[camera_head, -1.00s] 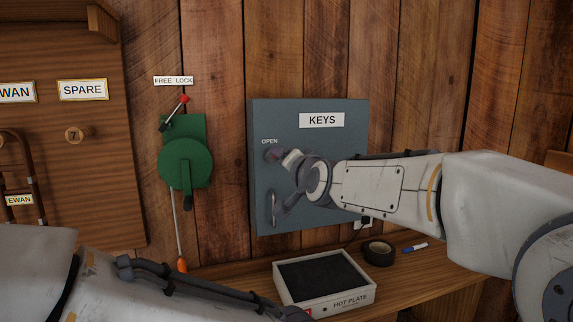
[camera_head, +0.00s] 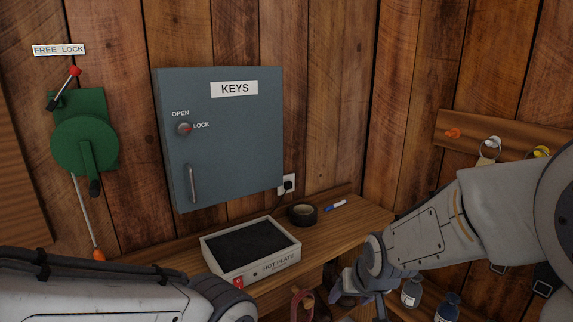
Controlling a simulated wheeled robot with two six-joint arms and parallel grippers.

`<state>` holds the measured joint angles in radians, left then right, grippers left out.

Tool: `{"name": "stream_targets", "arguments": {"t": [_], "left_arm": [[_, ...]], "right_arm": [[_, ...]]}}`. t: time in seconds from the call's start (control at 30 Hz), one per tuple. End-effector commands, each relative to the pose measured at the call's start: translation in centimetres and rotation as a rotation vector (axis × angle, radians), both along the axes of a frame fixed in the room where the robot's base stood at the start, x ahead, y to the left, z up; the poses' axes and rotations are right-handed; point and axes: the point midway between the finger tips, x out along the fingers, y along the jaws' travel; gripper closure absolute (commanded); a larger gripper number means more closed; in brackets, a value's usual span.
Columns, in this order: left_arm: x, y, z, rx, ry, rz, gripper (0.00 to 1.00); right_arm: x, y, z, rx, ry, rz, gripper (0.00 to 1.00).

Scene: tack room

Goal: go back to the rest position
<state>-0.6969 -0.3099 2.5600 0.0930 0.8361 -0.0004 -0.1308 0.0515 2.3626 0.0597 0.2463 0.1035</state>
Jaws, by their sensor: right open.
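My right arm comes in from the right, and its gripper (camera_head: 360,296) hangs low in front of the shelf's front edge, pointing down. It is open, with nothing seen between its fingers, and stands clear of the key cabinet. My left arm crosses the bottom left corner; its gripper is out of the picture. The grey-blue key cabinet (camera_head: 235,155) on the wall is shut. Its round knob (camera_head: 184,129) sits between the OPEN and LOCK labels, with a red mark on its right side. The cabinet's handle (camera_head: 193,184) is free.
A hot plate (camera_head: 287,264) with a red switch, a black tape roll (camera_head: 302,214) and a blue-and-white marker (camera_head: 336,205) lie on the wooden shelf (camera_head: 365,218). A green lever device (camera_head: 85,141) is at left. A peg rail (camera_head: 462,133) holds keys at right; bottles (camera_head: 412,291) stand below it.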

Motion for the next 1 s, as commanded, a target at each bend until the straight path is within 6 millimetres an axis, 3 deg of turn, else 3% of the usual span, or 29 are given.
{"name": "stream_targets", "arguments": {"t": [0.1, 0.4, 0.77, 1.0], "left_arm": [[0.0, 0.0, 0.0, 0.000, 0.000, 0.000, 0.50], [0.0, 0.0, 0.0, 0.000, 0.000, 0.000, 0.50], [0.0, 0.0, 0.0, 0.000, 0.000, 0.000, 0.50], [0.0, 0.0, 0.0, 0.000, 0.000, 0.000, 0.50]], "right_arm": [[-3.0, -2.0, -1.7, -0.033, 0.077, 0.000, 0.27], [-9.8, -5.3, -4.8, -0.087, 0.245, 0.013, 0.27], [-12.9, 1.1, -2.7, -0.098, 0.290, 0.234, 0.27], [-16.4, 4.9, -1.1, -0.112, 0.329, 0.401, 0.27]]}}
